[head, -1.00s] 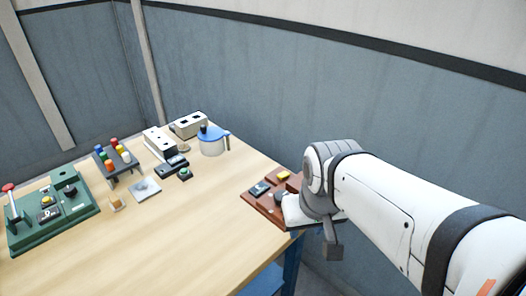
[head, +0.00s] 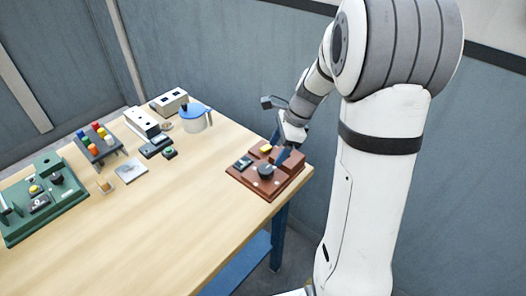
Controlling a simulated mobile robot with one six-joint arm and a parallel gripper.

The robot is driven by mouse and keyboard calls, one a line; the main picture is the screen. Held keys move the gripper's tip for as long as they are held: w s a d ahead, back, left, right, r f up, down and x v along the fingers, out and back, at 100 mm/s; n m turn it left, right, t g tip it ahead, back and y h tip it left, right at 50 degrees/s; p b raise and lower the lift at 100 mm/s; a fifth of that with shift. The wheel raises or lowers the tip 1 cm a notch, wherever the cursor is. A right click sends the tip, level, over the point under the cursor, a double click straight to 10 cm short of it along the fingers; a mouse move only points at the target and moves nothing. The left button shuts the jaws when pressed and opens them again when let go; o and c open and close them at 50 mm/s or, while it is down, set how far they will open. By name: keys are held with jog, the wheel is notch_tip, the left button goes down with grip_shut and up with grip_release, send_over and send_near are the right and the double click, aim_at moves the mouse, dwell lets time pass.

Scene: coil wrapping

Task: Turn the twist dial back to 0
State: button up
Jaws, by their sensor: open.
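A reddish-brown panel (head: 243,182) lies at the table's right corner. It bears a round dark dial (head: 265,171) near its middle, a dark switch-like block at its left and a yellow button (head: 265,150) at its back. The dial's marks are too small to read. My gripper (head: 281,150) is open, just behind and above the panel's back right part. It appears apart from the dial, though its fingertips are small and partly hard to make out. A green panel (head: 75,193) at the far left also carries a dark knob (head: 57,179).
A blue-lidded pitcher (head: 196,120), white blocks (head: 141,122), a rack of coloured pegs (head: 97,141) and small dark boxes (head: 156,146) stand towards the table's back. The table's (head: 190,215) front middle is clear. A grey wall rises behind.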

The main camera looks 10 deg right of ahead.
aim_at(265, 168)
jog(key=shift+m, duration=0.4)
jog(key=x, duration=0.8)
jog(key=shift+w+d+f+p, duration=0.15)
jog(key=shift+w+p, duration=0.15)
jog(key=shift+w, duration=0.05)
jog(key=c, duration=1)
